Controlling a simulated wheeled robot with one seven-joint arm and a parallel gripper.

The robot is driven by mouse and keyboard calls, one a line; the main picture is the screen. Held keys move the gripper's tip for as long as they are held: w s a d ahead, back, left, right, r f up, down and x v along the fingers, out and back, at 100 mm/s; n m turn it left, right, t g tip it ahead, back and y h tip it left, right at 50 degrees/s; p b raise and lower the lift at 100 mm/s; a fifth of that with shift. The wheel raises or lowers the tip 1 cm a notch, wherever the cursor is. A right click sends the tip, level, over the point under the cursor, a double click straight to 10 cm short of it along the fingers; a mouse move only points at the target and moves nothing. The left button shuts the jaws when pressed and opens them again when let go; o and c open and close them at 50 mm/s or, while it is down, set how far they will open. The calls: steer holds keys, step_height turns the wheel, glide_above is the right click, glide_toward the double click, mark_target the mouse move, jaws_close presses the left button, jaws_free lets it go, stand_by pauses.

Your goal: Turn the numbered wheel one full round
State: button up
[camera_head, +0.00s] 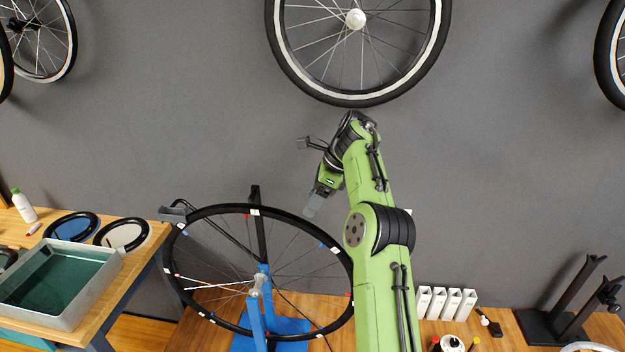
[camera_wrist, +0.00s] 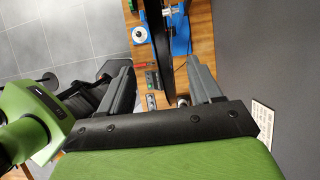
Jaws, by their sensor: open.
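The wheel (camera_head: 255,212) has a black rim with small white, red and blue marks, and stands upright in a blue stand (camera_head: 257,318) on the wooden bench. Any numbers on its marks are too small to read. My gripper (camera_head: 312,205) is at the wheel's upper right, its fingers pointing down toward the rim. In the wrist view my gripper (camera_wrist: 163,82) is open, and the wheel's rim (camera_wrist: 160,45) shows edge-on between the two fingers. I cannot tell how deep the rim lies between them; no finger visibly touches it.
White containers (camera_head: 446,302) and a black stand (camera_head: 560,310) are at right. Another wheel (camera_head: 357,95) hangs on the grey wall above my arm.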

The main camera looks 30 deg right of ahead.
mark_target(296, 219)
steer(key=shift+a+r, duration=0.3)
steer(key=shift+r, duration=0.35)
steer(key=x, duration=1)
steer(key=shift+w+d+f, duration=0.1)
steer(key=shift+d+f, duration=0.05)
steer(key=shift+f, duration=0.1)
steer(key=shift+w+r, duration=0.1)
steer(key=shift+c, duration=0.5)
